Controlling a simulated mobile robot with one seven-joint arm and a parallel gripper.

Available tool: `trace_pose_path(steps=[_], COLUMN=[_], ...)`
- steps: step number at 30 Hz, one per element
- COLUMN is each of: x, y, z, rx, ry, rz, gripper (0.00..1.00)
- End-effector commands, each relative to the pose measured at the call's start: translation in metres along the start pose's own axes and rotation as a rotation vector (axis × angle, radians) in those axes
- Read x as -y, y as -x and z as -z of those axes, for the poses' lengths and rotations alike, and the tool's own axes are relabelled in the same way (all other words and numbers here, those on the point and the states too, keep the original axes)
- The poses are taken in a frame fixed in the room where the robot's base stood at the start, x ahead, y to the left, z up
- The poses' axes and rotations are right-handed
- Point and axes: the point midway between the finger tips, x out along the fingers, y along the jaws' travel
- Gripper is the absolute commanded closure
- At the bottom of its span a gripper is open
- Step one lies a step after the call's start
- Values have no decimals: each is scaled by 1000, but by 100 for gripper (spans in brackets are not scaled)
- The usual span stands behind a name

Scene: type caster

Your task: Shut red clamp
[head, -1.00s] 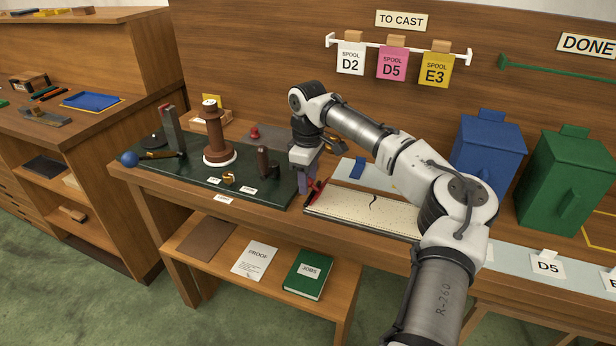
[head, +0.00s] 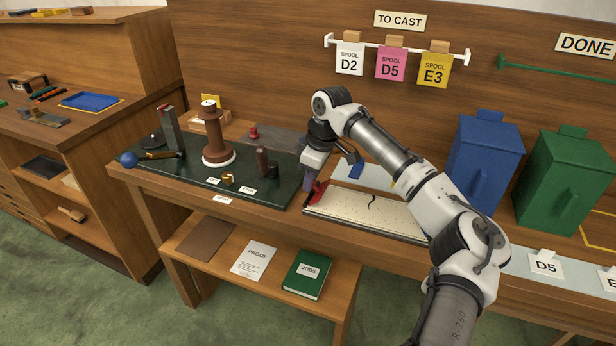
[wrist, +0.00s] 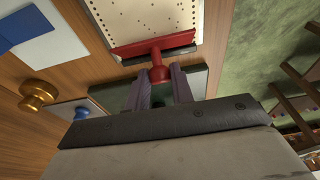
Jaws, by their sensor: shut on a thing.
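My fingers also show in the wrist view (wrist: 162,88). I cannot tell whether the bar is pressed flat on the strip.
A dark green board (head: 255,195) with a brown spool post (head: 216,140) stands left of my gripper. Blue (head: 487,155) and green (head: 563,180) boxes stand right of my arm.

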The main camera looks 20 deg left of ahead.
Motion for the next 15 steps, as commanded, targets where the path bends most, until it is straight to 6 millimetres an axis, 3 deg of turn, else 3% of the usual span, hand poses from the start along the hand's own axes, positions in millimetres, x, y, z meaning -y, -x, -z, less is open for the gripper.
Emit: trace_pose_path(steps=[15], x=[0], y=[0], z=[-26], rx=[-476], ry=[-3], rz=[3], gripper=[99])
